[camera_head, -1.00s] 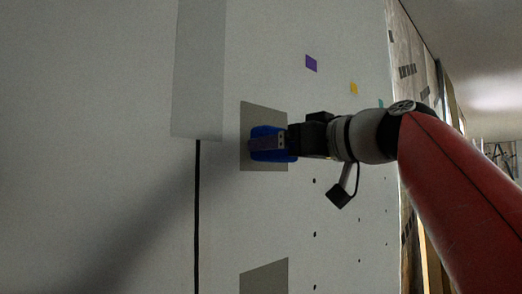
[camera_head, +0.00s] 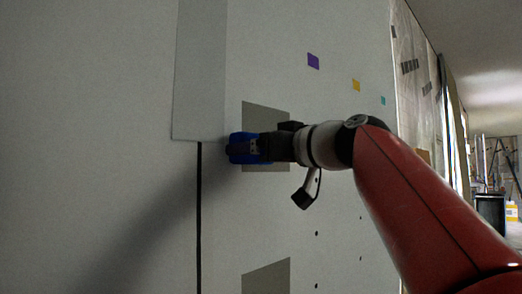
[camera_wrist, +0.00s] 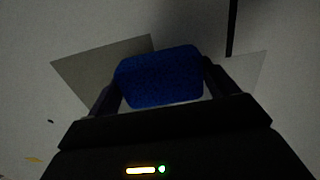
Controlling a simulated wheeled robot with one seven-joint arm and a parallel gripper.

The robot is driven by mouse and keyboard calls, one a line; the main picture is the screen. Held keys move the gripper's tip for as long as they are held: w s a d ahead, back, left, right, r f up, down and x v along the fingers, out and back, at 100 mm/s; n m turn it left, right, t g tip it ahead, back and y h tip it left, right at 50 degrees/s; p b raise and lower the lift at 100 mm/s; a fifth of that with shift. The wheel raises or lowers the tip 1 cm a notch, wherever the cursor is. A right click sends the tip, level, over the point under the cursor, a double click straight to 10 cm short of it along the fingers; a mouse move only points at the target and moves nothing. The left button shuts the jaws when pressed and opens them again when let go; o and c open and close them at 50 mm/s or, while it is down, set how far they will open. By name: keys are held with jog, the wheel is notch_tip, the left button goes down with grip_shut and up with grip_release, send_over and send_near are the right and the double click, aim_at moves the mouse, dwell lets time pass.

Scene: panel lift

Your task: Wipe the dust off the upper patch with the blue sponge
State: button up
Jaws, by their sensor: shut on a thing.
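The blue sponge (camera_head: 240,148) is held in my gripper (camera_head: 256,149), in front of the wall. In the wrist view the sponge (camera_wrist: 160,76) sits between the two fingers of my gripper (camera_wrist: 162,88). The upper patch (camera_head: 265,112) is a grey-brown square on the pale wall. The sponge overlaps its left edge in the head view, and my gripper hides the patch's middle. The upper patch also shows partly behind the sponge in the wrist view (camera_wrist: 90,68). I cannot tell whether the sponge touches the wall.
A second grey-brown patch (camera_head: 267,277) is lower on the wall. A pale raised panel (camera_head: 201,75) and a black vertical line (camera_head: 199,215) are to the left. Small purple (camera_head: 313,61), yellow (camera_head: 356,85) and teal (camera_head: 383,100) marks are at upper right.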

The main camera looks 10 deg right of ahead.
aim_at(253, 133)
jog(key=shift+x, duration=0.85)
dwell(1.6)
jog(key=shift+w+d+p, duration=3)
jog(key=shift+w+d, duration=1.85)
jog(key=shift+d, duration=1.95)
jog(key=shift+s+a+b, duration=1.2)
jog(key=shift+s+a, duration=0.25)
jog(key=shift+a, duration=0.55)
jog(key=shift+s+a+b, duration=1.15)
jog(key=shift+s+a, duration=0.25)
jog(key=shift+a, duration=0.55)
jog(key=shift+s+a+b, duration=1.2)
jog(key=shift+s+a, duration=0.25)
jog(key=shift+a, duration=0.55)
jog(key=shift+s+a+r+p, duration=0.2)
jog(key=shift+a+r+p, duration=0.1)
jog(key=shift+r+p, duration=0.25)
jog(key=shift+s+a+r+p, duration=0.15)
jog(key=shift+a+r+p, duration=0.1)
jog(key=shift+r+p, duration=0.25)
jog(key=shift+s+a+r+p, duration=0.2)
jog(key=shift+a+r+p, duration=0.15)
jog(key=shift+r, duration=0.35)
jog(key=shift+w+d+p, duration=0.35)
jog(key=shift+w+d, duration=0.5)
jog(key=shift+d, duration=0.35)
jog(key=shift+w+d+p, duration=0.35)
jog(key=shift+w+d, duration=0.5)
jog(key=shift+d, duration=0.35)
